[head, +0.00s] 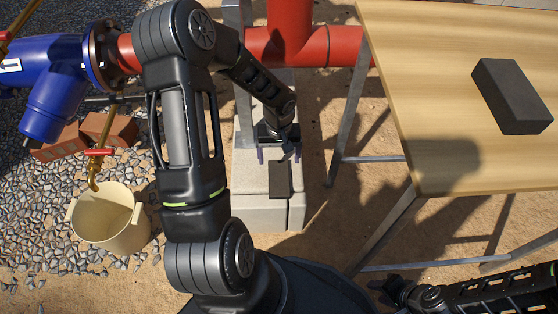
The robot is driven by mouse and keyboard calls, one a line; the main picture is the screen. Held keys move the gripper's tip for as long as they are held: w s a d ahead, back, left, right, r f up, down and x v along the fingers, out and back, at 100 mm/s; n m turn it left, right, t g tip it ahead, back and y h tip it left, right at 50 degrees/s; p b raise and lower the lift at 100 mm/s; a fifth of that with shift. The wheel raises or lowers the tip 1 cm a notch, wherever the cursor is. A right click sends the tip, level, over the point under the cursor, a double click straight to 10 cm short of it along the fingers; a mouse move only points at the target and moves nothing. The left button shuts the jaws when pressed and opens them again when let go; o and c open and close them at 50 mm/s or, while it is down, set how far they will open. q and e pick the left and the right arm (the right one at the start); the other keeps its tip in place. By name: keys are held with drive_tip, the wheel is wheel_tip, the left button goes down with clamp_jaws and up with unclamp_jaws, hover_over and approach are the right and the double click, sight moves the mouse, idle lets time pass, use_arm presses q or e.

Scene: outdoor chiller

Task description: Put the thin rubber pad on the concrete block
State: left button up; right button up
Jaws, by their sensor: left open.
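The thin rubber pad (279,180) is a dark, flat rectangle. It lies on the top of the pale concrete block (249,183), toward the block's right side. My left gripper (279,155) is just beyond the pad's far edge, above the block, with its fingers spread apart and nothing seen between them. Whether a finger touches the pad cannot be told. My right gripper (393,291) is low at the bottom right, far from the block, and its finger gap is not clear.
A thick black slab (513,97) lies on the wooden table (430,90) at right. Red pipe (290,45) runs above the concrete. A cream bucket (108,218), brick pieces (108,128) and blue pipe fitting (55,85) are at left. Metal table legs (348,120) stand right of the block.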

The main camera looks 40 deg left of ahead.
use_arm(q)
drive_tip(key=shift+r, duration=0.4)
idle(0.5)
drive_tip(key=s+d+f+m+h, duration=0.2)
drive_tip(key=d+f, duration=0.1)
drive_tip(key=d, duration=0.7)
drive_tip(key=s+d+f+m+h, duration=0.2)
drive_tip(key=s+d+f, duration=0.1)
drive_tip(key=d, duration=0.7)
drive_tip(key=s+d+f+m+t, duration=0.1)
drive_tip(key=s+d+f+m, duration=0.1)
drive_tip(key=s+d, duration=0.4)
drive_tip(key=shift+s+d+f, duration=0.35)
drive_tip(key=shift+s+f, duration=0.5)
drive_tip(key=shift+s, duration=0.1)
